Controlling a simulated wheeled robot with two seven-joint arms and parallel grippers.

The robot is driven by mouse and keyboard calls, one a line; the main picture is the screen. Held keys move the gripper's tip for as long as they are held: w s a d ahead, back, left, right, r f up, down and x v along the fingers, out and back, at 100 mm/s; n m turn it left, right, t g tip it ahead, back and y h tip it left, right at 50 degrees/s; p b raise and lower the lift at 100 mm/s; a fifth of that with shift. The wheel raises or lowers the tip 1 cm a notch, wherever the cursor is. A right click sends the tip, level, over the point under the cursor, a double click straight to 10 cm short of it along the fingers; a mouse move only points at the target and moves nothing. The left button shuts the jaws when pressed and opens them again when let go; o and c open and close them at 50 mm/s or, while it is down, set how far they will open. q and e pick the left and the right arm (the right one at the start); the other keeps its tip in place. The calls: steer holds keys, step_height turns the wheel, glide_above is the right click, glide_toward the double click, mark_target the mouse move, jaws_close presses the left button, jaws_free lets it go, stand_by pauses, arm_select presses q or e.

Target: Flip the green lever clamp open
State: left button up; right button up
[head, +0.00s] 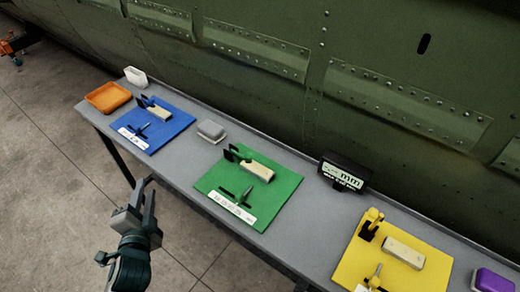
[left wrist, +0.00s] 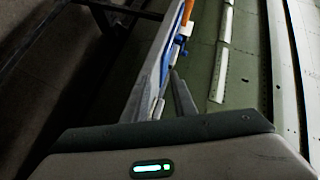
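The green board (head: 285,192) lies on the long grey table, with a white label strip (head: 232,208) along its front edge. On it are a dark upright clamp part (head: 237,153), a cream block (head: 257,169) and a thin grey-and-black lever-like part (head: 245,195) near the front. Whether the clamp is open or shut is too small to tell. My left gripper (head: 143,193) is in front of the table, left of the green board and apart from it. Its two fingers are spread, with nothing between them. The left wrist view shows a finger (left wrist: 183,96). My right gripper is out of view.
The table (head: 330,228) stands along a green riveted fuselage wall (head: 290,90). A blue board (head: 178,126) is left, a yellow board (head: 428,275) right. An orange tray (head: 108,97), grey box (head: 211,131), black "mm" display (head: 343,174) and purple-topped box (head: 492,281) also stand there.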

arm_select(q)
steer(key=w+d+r+m+t+h, duration=0.5)
steer(key=d+r+m+h, duration=0.45)
steer(key=m, duration=0.85)
steer(key=d+f+m+g+h, duration=0.2)
steer(key=m+g+h, duration=0.1)
steer(key=m, duration=0.2)
steer(key=d+f+m+g+h, duration=0.2)
steer(key=m+g+h, duration=0.1)
steer(key=m, duration=0.3)
steer(key=s+d+f+m+g+h, duration=0.1)
steer(key=d+f+m+g+h, duration=0.1)
steer(key=m, duration=0.4)
steer(key=shift+d+g+h, duration=0.15)
steer(key=shift+g+h, duration=0.3)
steer(key=shift+g, duration=0.75)
steer(key=shift+s+d+f+m+g, duration=0.1)
steer(key=shift+s+f+m+g, duration=0.1)
steer(key=shift+f+m+g, duration=0.3)
steer(key=shift+r, duration=0.25)
